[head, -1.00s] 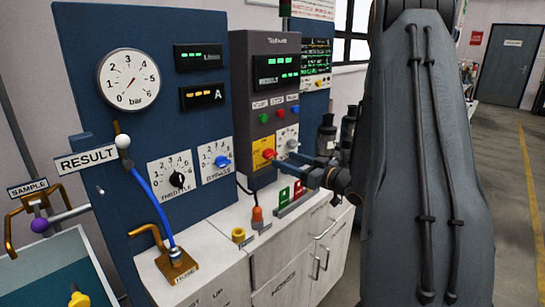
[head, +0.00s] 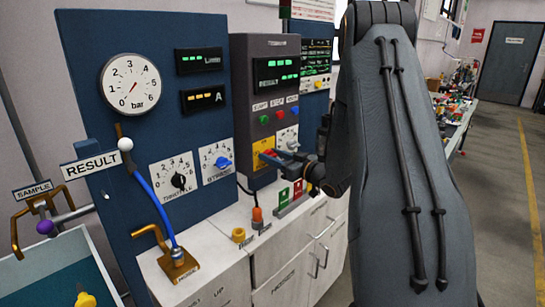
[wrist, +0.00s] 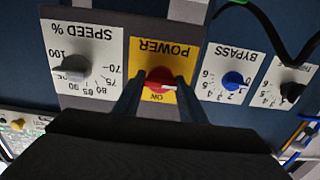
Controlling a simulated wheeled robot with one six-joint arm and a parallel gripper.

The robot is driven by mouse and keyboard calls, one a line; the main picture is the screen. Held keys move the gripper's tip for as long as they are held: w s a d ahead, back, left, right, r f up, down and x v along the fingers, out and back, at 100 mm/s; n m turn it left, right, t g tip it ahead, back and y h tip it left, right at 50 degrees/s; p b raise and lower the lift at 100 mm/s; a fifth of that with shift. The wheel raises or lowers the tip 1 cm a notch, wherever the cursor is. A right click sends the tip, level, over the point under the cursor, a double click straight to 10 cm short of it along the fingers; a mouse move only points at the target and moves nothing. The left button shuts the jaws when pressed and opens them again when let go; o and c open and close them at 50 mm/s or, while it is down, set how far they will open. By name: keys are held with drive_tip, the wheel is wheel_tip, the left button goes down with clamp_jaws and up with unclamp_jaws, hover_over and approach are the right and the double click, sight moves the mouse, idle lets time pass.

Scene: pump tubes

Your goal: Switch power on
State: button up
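The power control is a red knob (wrist: 159,80) on a yellow plate (wrist: 161,47) marked POWER, upside down in the wrist view. ON is printed on the side nearer my gripper. In the head view the yellow plate (head: 257,148) is low on the grey panel, with the knob partly covered by my gripper (head: 270,157). In the wrist view my gripper (wrist: 159,86) has its two fingers apart, one on each side of the knob. I cannot tell whether they touch it. A pale mark shows on the knob's near right side.
A blue panel (head: 150,120) holds a round gauge (head: 130,82) and displays.

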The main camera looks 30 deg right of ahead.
drive_tip(key=c, duration=0.5)
drive_tip(key=shift+o, duration=0.2)
drive_tip(key=m+p, duration=0.2)
drive_tip(key=m, duration=0.2)
drive_tip(key=shift+d+m, duration=0.1)
drive_tip(key=shift+m, duration=0.2)
drive_tip(key=m+p, duration=0.2)
drive_tip(key=m, duration=0.1)
drive_tip(key=shift+m, duration=0.3)
drive_tip(key=m+p, duration=0.2)
drive_tip(key=m, duration=0.3)
drive_tip(key=shift+d+f, duration=0.1)
drive_tip(key=shift+f+m+p, duration=0.1)
drive_tip(key=shift+m+p, duration=0.5)
drive_tip(key=shift+m, duration=1.8)
